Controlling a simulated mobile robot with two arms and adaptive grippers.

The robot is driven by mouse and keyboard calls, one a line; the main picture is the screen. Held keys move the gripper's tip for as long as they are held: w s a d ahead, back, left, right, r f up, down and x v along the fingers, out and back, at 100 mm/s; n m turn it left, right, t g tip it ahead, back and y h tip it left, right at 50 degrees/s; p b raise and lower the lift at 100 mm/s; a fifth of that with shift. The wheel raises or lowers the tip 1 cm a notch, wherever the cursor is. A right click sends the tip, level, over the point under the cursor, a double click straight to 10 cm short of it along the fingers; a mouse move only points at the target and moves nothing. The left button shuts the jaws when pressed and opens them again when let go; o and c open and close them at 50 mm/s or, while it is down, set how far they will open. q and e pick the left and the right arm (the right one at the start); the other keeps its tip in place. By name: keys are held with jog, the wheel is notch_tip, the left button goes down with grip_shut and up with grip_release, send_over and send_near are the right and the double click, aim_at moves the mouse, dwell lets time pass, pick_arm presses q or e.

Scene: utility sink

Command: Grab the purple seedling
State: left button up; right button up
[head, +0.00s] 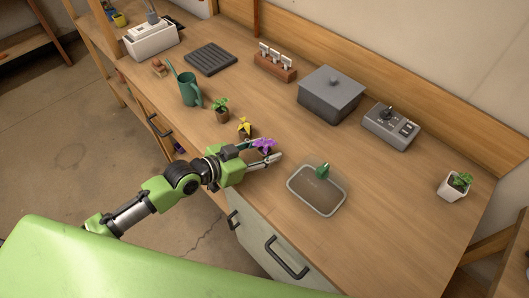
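The purple seedling (264,145) stands near the front edge of the wooden bench, its purple leaves showing above my gripper's fingers. Its lower part is mostly hidden. My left gripper (276,150) reaches in from the left, low over the bench. Its two fingers are apart, one on the far side and one on the near side of the seedling. I cannot tell whether they press on it. My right gripper is not in view.
A yellow seedling (244,126) and a green seedling (221,109) stand just behind left, near a green watering can (188,88). A shallow tray (290,184) lies to the right. A grey lidded box (331,95) stands further back. The bench's right front is clear.

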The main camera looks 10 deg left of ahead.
pick_arm(q)
jog(key=c, duration=0.8)
jog(key=shift+r, duration=0.1)
